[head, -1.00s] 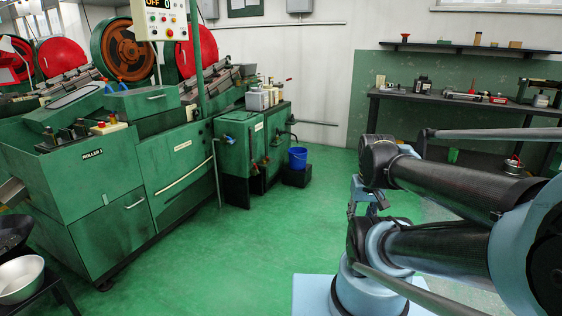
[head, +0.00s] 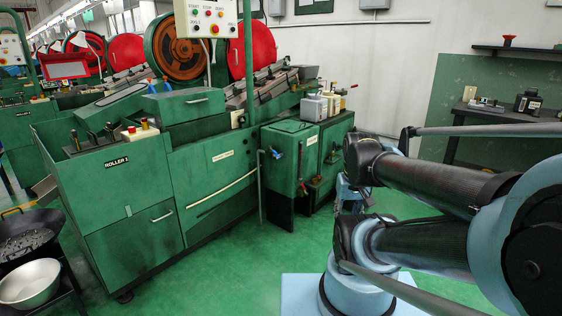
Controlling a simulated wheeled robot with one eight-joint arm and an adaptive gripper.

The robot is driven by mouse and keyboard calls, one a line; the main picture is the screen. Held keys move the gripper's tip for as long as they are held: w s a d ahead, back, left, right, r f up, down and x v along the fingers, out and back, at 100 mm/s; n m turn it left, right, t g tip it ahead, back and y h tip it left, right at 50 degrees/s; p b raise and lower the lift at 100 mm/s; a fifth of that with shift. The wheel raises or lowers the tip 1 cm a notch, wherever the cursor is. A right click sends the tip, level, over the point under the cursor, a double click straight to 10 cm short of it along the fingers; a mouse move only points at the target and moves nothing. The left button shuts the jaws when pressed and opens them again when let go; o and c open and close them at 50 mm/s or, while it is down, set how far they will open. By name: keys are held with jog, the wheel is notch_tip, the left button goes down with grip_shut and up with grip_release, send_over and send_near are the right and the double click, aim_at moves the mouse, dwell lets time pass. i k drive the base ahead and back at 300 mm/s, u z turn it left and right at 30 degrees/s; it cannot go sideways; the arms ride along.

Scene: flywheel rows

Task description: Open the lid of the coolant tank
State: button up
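A green box-shaped tank (head: 281,165) stands at the right end of the green machine, with taps on its front and a small label too small to read. I take it as the coolant tank. Its flat top (head: 288,126) looks closed. A second green box (head: 335,140) stands just behind it to the right, with a grey container and bottles near their tops. My gripper (head: 352,196) hangs under my folded arm at the picture's middle right, apart from the tank and partly hidden by the arm. Its fingers are too small and dark to tell if open or shut.
The roller machine (head: 118,190) fills the left. A wok (head: 28,236) and a metal bowl (head: 28,283) stand on a dark stand at the lower left. A workbench (head: 475,120) is at the right wall. Green floor (head: 225,275) is clear before the tank.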

aim_at(290, 125)
jog(key=u, duration=0.1)
jog(key=i, duration=0.45)
jog(key=z, duration=0.15)
jog(key=k, duration=0.25)
jog(key=u, duration=0.5)
jog(key=i, duration=1.5)
jog(key=z, duration=0.55)
